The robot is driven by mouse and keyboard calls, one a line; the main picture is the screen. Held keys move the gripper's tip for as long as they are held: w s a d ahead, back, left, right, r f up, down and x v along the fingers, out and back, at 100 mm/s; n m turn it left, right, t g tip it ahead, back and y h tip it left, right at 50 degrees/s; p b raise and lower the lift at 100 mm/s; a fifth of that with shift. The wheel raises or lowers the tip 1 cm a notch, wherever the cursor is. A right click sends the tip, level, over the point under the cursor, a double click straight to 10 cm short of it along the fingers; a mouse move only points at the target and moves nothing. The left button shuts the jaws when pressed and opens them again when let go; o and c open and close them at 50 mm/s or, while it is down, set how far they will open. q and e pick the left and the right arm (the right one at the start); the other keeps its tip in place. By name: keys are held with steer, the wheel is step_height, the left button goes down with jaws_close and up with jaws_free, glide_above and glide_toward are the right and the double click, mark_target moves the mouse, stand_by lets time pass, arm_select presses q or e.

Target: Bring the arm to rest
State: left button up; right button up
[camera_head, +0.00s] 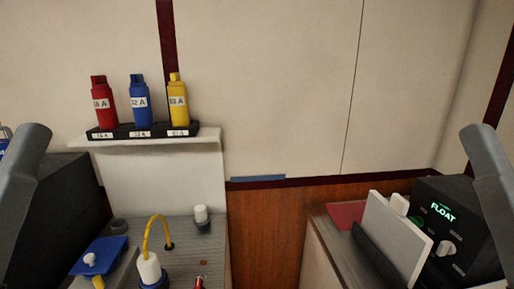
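A grey link of my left arm (22,190) rises at the left edge of the head view, and a grey link of my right arm (492,170) rises at the right edge. Both links run out of the picture at the bottom or side. No gripper fingers show, so I cannot see whether either gripper is open or holds anything. Neither arm reaches into the middle of the view.
Below is a grey bench (190,255) with a yellow cable (150,224). A black unit reading FLOAT (462,238) stands right.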

step_height(320, 180, up, 24)
steer(key=p, duration=2.1)
